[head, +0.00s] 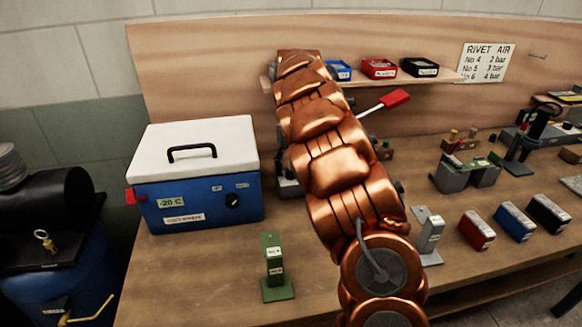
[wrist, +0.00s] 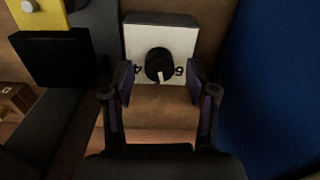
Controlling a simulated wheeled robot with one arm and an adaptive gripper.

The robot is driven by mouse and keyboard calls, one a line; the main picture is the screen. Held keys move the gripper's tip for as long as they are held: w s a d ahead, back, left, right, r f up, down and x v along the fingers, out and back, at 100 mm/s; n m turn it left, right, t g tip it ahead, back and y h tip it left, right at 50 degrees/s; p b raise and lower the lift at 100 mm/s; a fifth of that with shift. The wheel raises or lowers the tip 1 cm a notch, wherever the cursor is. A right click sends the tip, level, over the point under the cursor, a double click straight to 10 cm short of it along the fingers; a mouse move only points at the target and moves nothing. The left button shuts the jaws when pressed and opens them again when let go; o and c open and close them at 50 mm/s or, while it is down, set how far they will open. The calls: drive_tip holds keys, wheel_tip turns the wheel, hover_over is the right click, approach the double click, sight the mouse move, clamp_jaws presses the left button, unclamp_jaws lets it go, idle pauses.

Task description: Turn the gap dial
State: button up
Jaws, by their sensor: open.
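The gap dial (wrist: 159,65) is a round black knob with a white pointer mark, on the pale face of a block (wrist: 160,25) in the wrist view. The pointer points toward the bottom of that view. Part of a number shows on each side of the knob; the right one looks like a 6, the left one like a 4. My gripper (wrist: 159,84) is open, with one finger to each side of the knob and a little below it in the picture. I cannot tell whether either finger touches it. In the head view my copper-coloured arm hides the gripper and the dial.
A blue box with a white lid (head: 200,140) stands left of my arm. A green stand (head: 273,268) is at the bench front. A red-handled tool (head: 394,99) sticks out behind the arm. A blue surface (wrist: 275,80) and a black block (wrist: 55,58) flank the dial.

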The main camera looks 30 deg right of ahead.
drive_tip(key=shift+f, duration=0.5)
clamp_jaws()
